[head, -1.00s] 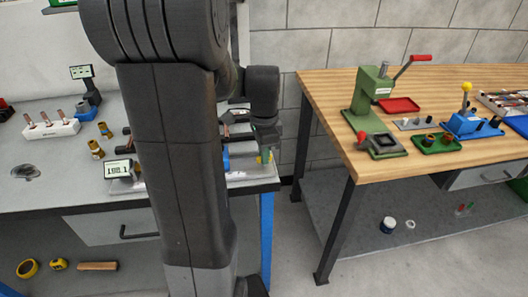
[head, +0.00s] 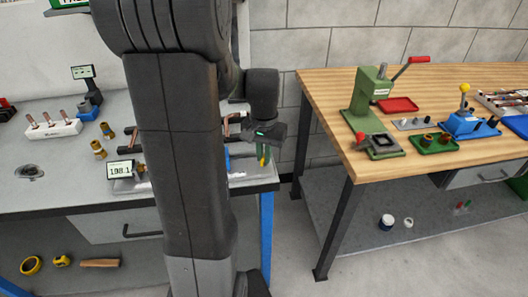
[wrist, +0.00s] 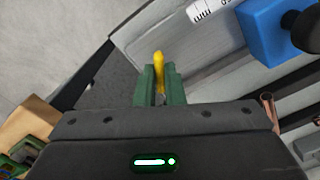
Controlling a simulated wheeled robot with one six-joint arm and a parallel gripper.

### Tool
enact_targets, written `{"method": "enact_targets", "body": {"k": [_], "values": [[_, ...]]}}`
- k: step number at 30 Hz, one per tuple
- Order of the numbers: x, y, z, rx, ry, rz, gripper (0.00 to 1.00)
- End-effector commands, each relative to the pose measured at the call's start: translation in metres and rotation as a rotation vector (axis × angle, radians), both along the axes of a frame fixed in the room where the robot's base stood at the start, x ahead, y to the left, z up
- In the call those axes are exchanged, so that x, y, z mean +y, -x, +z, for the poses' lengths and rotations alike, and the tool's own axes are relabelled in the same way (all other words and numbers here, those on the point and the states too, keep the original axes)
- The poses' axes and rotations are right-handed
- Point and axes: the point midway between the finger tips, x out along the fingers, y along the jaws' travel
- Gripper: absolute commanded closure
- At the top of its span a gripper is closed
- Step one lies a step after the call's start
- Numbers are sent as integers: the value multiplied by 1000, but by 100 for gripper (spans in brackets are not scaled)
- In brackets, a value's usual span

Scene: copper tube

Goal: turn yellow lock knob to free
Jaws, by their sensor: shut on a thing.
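The yellow lock knob (wrist: 159,60) sticks up between the green fingers of my gripper (wrist: 160,84) in the wrist view. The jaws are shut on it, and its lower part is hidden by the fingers. In the head view my gripper (head: 262,150) is at the right end of the grey bench, with a bit of yellow showing at the fingertips. My arm hides most of the fixture there. The wrist view also shows a blue block (wrist: 276,30) with a dark round knob, and a white scale strip (wrist: 208,8), at the upper right.
A small display (head: 120,169) reading 198.1 stands on the grey bench (head: 60,185), left of my arm. A white rack (head: 53,131) with copper pieces is further left. A wooden table (head: 330,95) with a green press (head: 372,100) stands across a gap on the right.

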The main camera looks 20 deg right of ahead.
Motion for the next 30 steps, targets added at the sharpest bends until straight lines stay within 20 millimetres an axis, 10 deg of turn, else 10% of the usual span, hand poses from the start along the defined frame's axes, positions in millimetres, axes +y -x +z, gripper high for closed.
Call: {"method": "enact_targets", "body": {"k": [30], "values": [[0, 0, 1, 0, 1, 541, 100]]}}
